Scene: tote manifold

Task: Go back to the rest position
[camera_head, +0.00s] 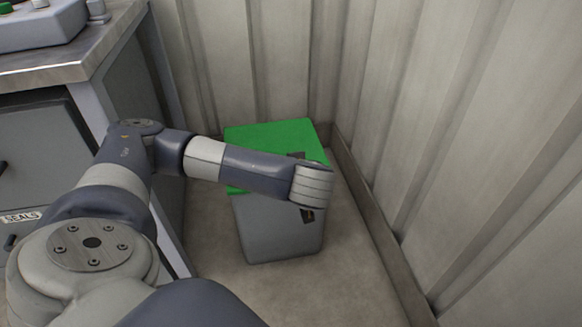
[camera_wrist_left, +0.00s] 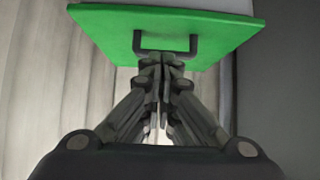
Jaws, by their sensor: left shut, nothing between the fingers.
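A grey tote (camera_head: 280,232) with a green lid (camera_head: 268,134) stands on the floor in the corner of the head view. My left arm reaches across in front of it, and its wrist hides part of the lid. In the left wrist view, my left gripper (camera_wrist_left: 163,72) is shut and empty, its fingertips together. Beyond them is the green lid (camera_wrist_left: 105,25) with a dark handle (camera_wrist_left: 167,44). The fingertips overlap the handle's lower edge in the picture; I cannot tell whether they touch it. My right gripper is not in view.
A metal-topped bench (camera_head: 65,66) with a grey case (camera_head: 42,26) on it stands at the left, above drawers, one labelled "SEALS" (camera_head: 20,217). A corrugated wall (camera_head: 470,130) closes the right and back. Some floor (camera_head: 340,285) is clear in front of the tote.

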